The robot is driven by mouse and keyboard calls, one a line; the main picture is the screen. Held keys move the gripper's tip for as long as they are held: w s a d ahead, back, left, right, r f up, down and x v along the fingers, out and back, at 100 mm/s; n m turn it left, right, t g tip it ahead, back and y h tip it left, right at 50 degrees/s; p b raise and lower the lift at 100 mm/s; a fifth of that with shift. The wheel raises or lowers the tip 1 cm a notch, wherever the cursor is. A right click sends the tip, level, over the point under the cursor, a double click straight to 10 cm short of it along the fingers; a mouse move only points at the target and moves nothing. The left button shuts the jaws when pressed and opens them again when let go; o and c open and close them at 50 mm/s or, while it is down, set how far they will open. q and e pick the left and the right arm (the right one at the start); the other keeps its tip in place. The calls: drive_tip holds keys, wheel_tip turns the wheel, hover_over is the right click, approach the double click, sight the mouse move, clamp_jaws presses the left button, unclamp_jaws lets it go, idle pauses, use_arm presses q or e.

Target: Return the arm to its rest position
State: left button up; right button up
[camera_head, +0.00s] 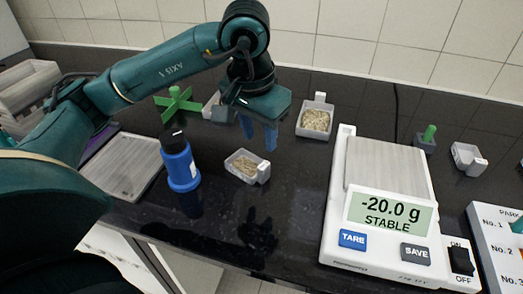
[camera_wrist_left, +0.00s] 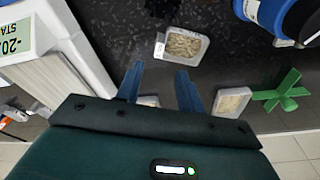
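My left arm reaches in from the left in the head view. Its gripper (camera_head: 258,133) points down above the counter with its two blue fingers apart and nothing between them. It hangs behind and above a small white tray of tan grains (camera_head: 246,166). In the left wrist view the open fingers (camera_wrist_left: 159,84) are clear of a grain tray (camera_wrist_left: 182,47) ahead of them. My right gripper is not in view.
A scale (camera_head: 348,222) reads -20.0 g, STABLE, with an empty pan. Around the gripper stand a blue bottle (camera_head: 181,168), a green cross-shaped piece (camera_head: 175,102) and another grain tray (camera_head: 315,121). An empty-looking white tray (camera_head: 467,158) lies right.

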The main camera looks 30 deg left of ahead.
use_arm(q)
wheel_tip(320, 180, up, 2)
drive_tip(key=shift+s+r, duration=0.1)
drive_tip(key=shift+s, duration=0.05)
idle(0.5)
